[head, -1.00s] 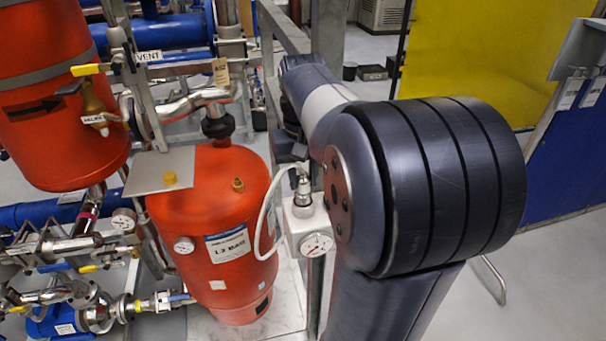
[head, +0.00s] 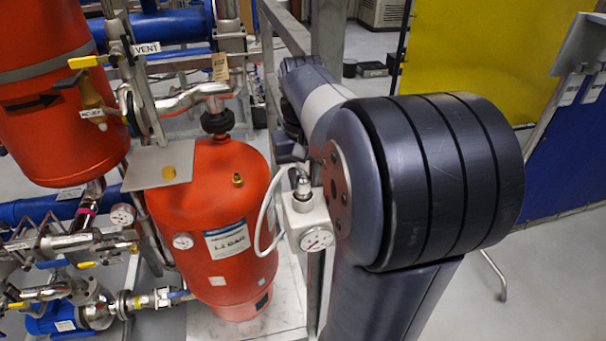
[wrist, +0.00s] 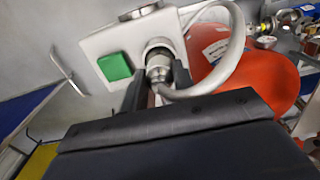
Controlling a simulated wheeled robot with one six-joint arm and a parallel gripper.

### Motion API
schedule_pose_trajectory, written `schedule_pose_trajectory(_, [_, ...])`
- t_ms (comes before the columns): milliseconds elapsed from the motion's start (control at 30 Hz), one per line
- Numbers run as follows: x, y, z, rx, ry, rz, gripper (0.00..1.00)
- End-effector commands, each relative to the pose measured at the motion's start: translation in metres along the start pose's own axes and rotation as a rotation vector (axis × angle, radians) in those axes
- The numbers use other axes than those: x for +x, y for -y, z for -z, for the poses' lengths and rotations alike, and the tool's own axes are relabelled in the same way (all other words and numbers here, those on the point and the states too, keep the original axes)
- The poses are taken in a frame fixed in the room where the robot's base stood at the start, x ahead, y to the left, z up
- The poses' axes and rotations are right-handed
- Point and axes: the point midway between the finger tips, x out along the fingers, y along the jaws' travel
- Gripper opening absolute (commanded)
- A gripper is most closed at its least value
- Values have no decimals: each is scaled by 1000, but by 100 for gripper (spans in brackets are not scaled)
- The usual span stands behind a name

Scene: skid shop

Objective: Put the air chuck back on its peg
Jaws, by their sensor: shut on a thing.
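The air chuck (wrist: 158,70) is a silvery metal fitting with a pale hose looping from it. In the wrist view it is between the two dark fingers of my gripper (wrist: 158,82), which is shut on it. Its far end meets a dark round collar on the pale gauge box (wrist: 97,45); I cannot tell whether it is seated there or only in front of it. In the head view the chuck (head: 304,187) shows upright at the top of the box (head: 298,214), beside my arm. The peg cannot be made out separately.
The box carries a green square (wrist: 115,67) and a round gauge (head: 316,238). The hose (head: 261,225) loops beside the red vessel (head: 215,265). A grey metal post (head: 326,45) stands behind my arm. Open floor lies at the right.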

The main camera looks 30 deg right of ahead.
Motion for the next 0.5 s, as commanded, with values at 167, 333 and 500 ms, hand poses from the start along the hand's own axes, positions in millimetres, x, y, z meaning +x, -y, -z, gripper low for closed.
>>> schedule_pose_trajectory(167, [6, 0, 0, 0, 1, 0, 12])
schedule_pose_trajectory(333, [11, 0, 0, 0, 1, 0, 12])
schedule_pose_trajectory(500, [11, 0, 0, 0, 1, 0, 12])
